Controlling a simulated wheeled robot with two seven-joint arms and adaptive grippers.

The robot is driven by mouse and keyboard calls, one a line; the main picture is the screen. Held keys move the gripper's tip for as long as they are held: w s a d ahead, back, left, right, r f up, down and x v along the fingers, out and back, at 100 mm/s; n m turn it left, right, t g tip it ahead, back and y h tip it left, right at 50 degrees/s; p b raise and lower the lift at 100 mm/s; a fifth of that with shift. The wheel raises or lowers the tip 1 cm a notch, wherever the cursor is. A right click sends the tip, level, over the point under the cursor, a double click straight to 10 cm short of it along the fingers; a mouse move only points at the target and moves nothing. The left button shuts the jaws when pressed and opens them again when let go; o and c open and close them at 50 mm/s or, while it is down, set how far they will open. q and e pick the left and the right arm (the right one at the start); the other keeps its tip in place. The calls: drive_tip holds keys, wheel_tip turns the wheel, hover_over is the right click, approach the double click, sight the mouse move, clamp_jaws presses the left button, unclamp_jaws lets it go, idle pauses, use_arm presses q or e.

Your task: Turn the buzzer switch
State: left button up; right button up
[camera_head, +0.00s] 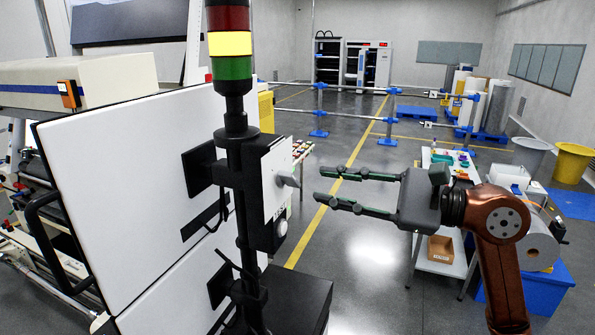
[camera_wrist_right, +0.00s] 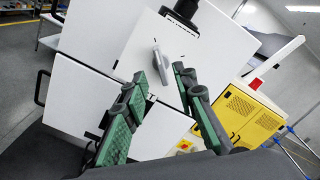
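The buzzer switch (camera_head: 286,181) is a grey lever-like knob on the pale front plate (camera_head: 277,200) of a dark box on the signal tower's pole. It also shows in the right wrist view (camera_wrist_right: 161,66), roughly between and beyond the fingertips, sticking out from the white plate. My right gripper (camera_head: 322,184) is open and empty, with its two green-padded fingers pointing left at the switch. In the head view a gap separates the fingertips from the knob. The fingers also show in the right wrist view (camera_wrist_right: 160,77). My left gripper is not in view.
The signal tower (camera_head: 230,45) has red, yellow and green sections. A large white panel (camera_head: 110,190) stands behind it at left. A round pale button (camera_head: 281,228) sits below the plate. A small table (camera_head: 440,262) with parts stands beyond my right arm.

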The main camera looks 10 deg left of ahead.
sight(296, 180)
drive_tip(key=a, duration=0.2)
drive_tip(key=a+p, duration=0.1)
drive_tip(key=w+a, duration=0.1)
drive_tip(key=a, duration=0.1)
drive_tip(key=shift+a+r+p, duration=0.1)
drive_tip(key=shift+a+p, duration=0.2)
drive_tip(key=shift+p, duration=0.1)
drive_tip(key=shift+w+a, duration=0.2)
drive_tip(key=shift+a, duration=0.4)
drive_tip(key=shift+c, duration=0.2)
clamp_jaws()
